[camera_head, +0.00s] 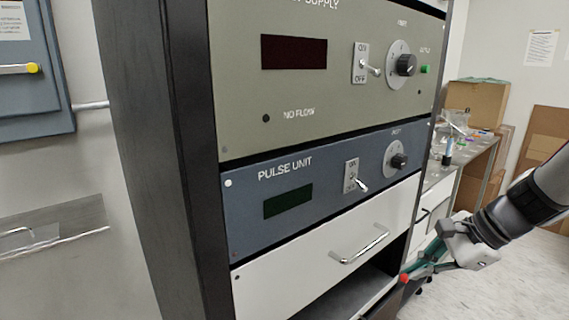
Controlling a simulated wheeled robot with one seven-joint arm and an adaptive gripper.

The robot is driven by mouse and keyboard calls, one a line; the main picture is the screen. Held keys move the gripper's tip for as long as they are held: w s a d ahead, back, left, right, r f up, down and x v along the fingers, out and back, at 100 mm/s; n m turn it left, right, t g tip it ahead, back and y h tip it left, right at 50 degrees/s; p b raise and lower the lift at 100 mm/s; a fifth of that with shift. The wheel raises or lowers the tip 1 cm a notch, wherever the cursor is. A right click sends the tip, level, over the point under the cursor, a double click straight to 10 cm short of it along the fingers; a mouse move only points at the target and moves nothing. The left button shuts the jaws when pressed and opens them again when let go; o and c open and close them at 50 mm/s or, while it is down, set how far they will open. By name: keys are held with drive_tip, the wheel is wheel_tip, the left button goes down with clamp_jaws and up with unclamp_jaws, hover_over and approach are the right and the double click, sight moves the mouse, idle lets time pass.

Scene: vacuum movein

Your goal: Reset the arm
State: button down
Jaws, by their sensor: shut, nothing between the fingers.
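My gripper (408,277) is at the lower right of the head view, with its fingers pointing left and down. It is shut and empty, with a red tip and green along the fingers. My dark and grey arm comes in from the right edge. The gripper appears in front of the rack's lower right edge, right of the drawer handle (359,245). I cannot tell whether it touches the rack.
A dark rack holds a grey-green supply panel (330,100), a blue pulse unit (240,215) and a white drawer (275,282). An open shelf gap lies below the drawer. A bench (484,152) with cardboard boxes (477,101) stands behind at right. Floor (530,285) is clear at lower right.

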drive_tip(key=s+a+r+n+h+p, duration=0.1)
drive_tip(key=s+a+r+n+h, duration=0.1)
drive_tip(key=s+r+n, duration=0.2)
drive_tip(key=s+a+r+n+h+p, duration=0.2)
drive_tip(key=s+r+n, duration=0.2)
drive_tip(key=s+n, duration=0.3)
drive_tip(key=s+a+r+n+h+p, duration=0.1)
drive_tip(key=s+a+r+n, duration=0.2)
drive_tip(key=s, duration=0.9)
drive_tip(key=r+n, duration=0.2)
drive_tip(key=n, duration=0.1)
drive_tip(key=shift+h, duration=0.4)
